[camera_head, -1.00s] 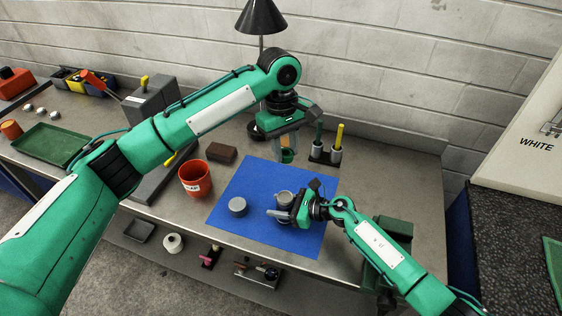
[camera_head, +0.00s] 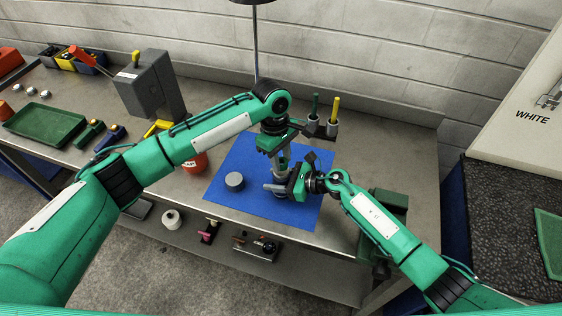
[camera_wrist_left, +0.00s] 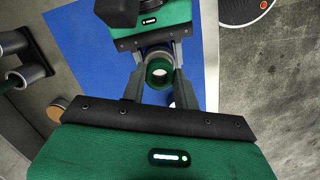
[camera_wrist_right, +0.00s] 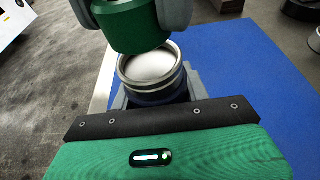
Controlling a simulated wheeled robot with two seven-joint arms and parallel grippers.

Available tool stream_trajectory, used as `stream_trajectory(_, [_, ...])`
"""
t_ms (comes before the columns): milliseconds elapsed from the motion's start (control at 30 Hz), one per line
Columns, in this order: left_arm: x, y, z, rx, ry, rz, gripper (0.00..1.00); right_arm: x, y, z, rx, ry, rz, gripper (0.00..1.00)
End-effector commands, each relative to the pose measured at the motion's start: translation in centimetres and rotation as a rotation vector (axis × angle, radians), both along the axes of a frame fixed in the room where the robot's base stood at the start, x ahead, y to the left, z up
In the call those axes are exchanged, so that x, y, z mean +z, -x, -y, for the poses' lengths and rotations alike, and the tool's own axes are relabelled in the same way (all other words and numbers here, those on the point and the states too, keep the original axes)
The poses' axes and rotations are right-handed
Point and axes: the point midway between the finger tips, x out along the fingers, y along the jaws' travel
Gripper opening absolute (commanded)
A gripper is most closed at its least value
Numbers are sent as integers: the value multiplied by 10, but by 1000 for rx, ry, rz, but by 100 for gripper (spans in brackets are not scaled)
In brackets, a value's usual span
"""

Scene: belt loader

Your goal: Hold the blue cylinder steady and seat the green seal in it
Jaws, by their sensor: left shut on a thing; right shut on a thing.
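The green seal (camera_head: 282,163) is a thick ring. My left gripper (camera_wrist_left: 159,76) is shut on it, a finger on each side, above the cylinder. The blue cylinder (camera_wrist_right: 152,92) stands upright on the blue mat, with a dark blue lower body and a bright metal rim around a pale inside. My right gripper (camera_head: 279,189) is shut on the cylinder from the side. In the right wrist view the seal (camera_wrist_right: 130,25) is just over the far side of the rim. I cannot tell whether they touch.
A grey round piece (camera_head: 235,181) lies on the blue mat (camera_head: 232,207), left of the cylinder. A red cup (camera_head: 196,163) is partly hidden behind my left arm. Holders with green and yellow sticks (camera_head: 331,128) stand behind. A lamp post (camera_head: 255,45) rises at the back.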

Motion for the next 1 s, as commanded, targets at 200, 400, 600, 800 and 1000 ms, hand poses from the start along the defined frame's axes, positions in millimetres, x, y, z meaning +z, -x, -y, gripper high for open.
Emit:
stream_trajectory(200, [-21,0,0,-1,-1,0,9,0,0,0,0,0,-1,2])
stream_trajectory(400, [-21,0,0,-1,-1,-1,9,0,0,0,0,0,-1,2])
stream_trajectory(600, [-28,0,0,0,0,-1,9,0,0,0,0,0,0,2])
stream_trajectory(800, [-37,1,-1,1,-4,-5,9,0,1,-1,3,-1,-1,2])
stream_trajectory(1000, [-40,1,-3,4,-9,-5,52,1,1,-2,6,-5,0,2])
